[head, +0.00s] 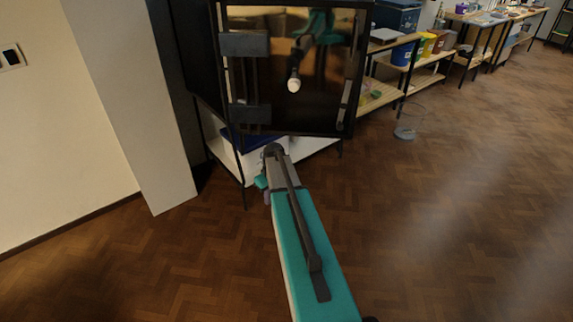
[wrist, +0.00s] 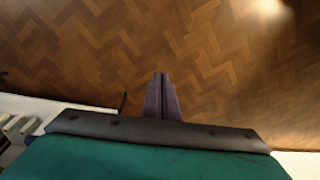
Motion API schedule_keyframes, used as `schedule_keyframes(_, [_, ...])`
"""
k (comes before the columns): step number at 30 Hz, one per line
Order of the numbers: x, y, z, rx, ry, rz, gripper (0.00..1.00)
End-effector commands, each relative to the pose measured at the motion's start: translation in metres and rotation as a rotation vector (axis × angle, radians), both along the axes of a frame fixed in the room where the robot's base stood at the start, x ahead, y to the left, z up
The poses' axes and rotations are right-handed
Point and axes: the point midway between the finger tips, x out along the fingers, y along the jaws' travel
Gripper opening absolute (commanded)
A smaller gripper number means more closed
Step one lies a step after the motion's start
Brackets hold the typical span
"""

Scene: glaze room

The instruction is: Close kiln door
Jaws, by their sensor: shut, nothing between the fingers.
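The kiln door (head: 352,65) fills the top middle of the head view as a black-framed, glossy dark panel. Grey brackets run down its left side, and a slim grey bar, perhaps a handle, is near its right edge. The panel reflects the room and a teal shape. I cannot tell how far the door stands from the kiln body (head: 185,45). My arm reaches toward the stand, its end below the door's lower edge; the gripper is mostly hidden there. In the wrist view my gripper (wrist: 162,90) is shut and empty, with bare floor behind it.
A stand with a white shelf (head: 227,155) and thin black legs is under the kiln. A pale wall column (head: 135,100) is at left. Shelves (head: 375,95) with buckets line the back right, with a round wire-like object (head: 405,132) nearby. The wooden floor at right is clear.

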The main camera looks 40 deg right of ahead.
Motion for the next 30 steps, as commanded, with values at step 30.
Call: schedule_keyframes(30, [-0.300, 0.288, -0.190, -0.017, 0.522, -0.023, 0.00])
